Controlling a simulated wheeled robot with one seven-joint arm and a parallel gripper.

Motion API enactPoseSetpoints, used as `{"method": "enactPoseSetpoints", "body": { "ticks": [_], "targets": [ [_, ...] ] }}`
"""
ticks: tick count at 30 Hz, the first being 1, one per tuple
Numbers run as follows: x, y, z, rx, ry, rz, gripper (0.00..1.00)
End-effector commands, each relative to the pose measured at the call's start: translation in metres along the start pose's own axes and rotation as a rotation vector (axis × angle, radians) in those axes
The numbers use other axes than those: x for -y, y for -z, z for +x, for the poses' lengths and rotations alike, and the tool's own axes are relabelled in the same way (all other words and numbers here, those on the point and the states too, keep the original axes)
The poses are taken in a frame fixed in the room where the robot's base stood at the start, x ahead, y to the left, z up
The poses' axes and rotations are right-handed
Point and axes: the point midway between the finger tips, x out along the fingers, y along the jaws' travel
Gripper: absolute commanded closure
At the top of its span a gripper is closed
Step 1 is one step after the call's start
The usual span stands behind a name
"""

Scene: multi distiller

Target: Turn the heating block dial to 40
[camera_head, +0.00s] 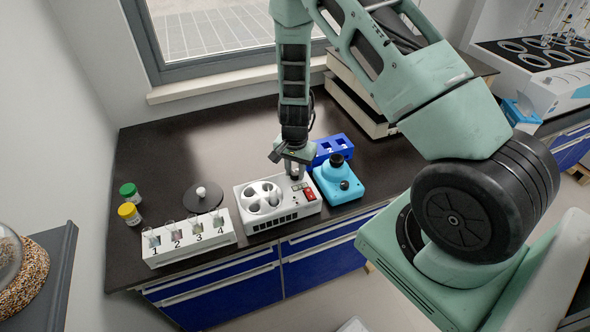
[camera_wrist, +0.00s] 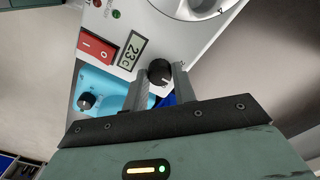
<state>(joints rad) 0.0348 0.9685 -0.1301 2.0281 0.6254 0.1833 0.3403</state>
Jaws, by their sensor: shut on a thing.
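The white heating block (camera_head: 285,217) stands on the dark counter, with round wells on top and a red switch. In the wrist view, its small display (camera_wrist: 131,51) reads about 23 C beside the red switch (camera_wrist: 95,48). The black dial (camera_wrist: 159,71) with a pale pointer mark is on the same panel. My gripper (camera_wrist: 161,82) is shut on the dial, one finger at each side. In the head view my gripper (camera_head: 294,168) is at the back right of the block, and the dial is mostly hidden there.
A light blue device (camera_head: 341,184) stands close on the right, with a blue rack (camera_head: 330,147) behind it. A numbered white vial rack (camera_head: 190,240) and a dark round plate (camera_head: 201,203) are at left. Green- and yellow-capped jars (camera_head: 129,203) stand farther left. The back left counter is clear.

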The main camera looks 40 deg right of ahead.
Motion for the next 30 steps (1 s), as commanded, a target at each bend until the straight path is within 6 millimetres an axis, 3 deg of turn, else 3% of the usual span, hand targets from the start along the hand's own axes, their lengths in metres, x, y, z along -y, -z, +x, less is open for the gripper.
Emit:
{"method": "enactPoseSetpoints", "body": {
  "ticks": [2,3,5,17,23,30],
  "targets": [
    [0.000,0.000,-0.001,0.000,0.001,-0.001,0.96],
    [0.001,0.000,-0.001,0.000,0.001,-0.001,0.68],
    [0.001,0.000,-0.001,0.000,0.001,-0.001,0.51],
    [0.001,0.000,-0.006,-0.001,0.002,-0.002,0.51],
    [0.002,0.000,-0.036,-0.004,0.004,-0.004,0.51],
    [0.002,0.000,-0.092,-0.003,0.006,-0.004,0.51]
  ]
}}
